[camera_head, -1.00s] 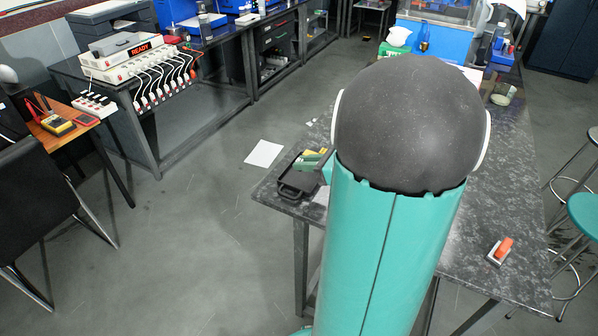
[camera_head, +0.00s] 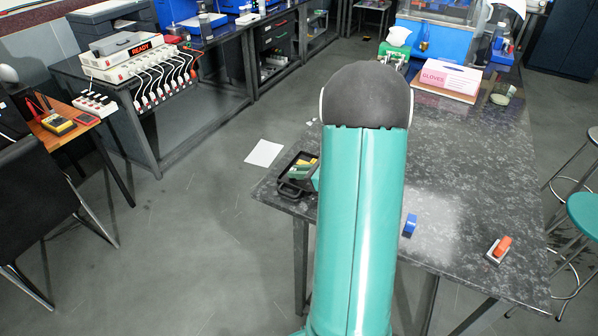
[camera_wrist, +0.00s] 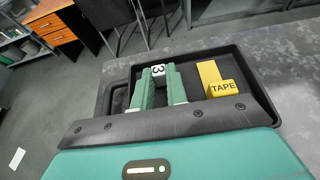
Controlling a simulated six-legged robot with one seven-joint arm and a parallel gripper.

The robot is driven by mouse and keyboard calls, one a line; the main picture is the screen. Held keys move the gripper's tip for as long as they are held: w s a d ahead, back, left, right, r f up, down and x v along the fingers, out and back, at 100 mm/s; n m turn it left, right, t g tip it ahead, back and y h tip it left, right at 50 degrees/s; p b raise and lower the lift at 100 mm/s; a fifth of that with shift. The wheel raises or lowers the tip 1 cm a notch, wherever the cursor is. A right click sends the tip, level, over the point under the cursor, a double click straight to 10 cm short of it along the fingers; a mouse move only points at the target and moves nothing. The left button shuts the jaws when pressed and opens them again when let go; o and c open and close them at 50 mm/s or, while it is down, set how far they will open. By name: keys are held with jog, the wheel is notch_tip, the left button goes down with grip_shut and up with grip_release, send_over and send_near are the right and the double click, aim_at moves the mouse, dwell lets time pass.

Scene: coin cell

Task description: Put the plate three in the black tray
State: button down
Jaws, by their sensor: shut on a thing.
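The plate three (camera_wrist: 158,71), a small white piece marked 3, sits between the two green fingers of my gripper (camera_wrist: 160,78) in the wrist view. My gripper is shut on it. The black tray (camera_wrist: 197,53) lies under and around the fingers. Plate and fingers are over the tray's inside; I cannot tell whether the plate touches its floor. In the head view the black tray (camera_head: 284,190) lies at the table's left corner, partly hidden behind my arm. The plate cannot be made out there.
On the table are a blue roll (camera_head: 410,225), an orange-and-grey item (camera_head: 500,247) and a gloves box (camera_head: 447,79). The table's middle right is clear.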

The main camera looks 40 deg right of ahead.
jog(key=shift+f, duration=0.1)
jog(key=c, duration=1.4)
grip_release()
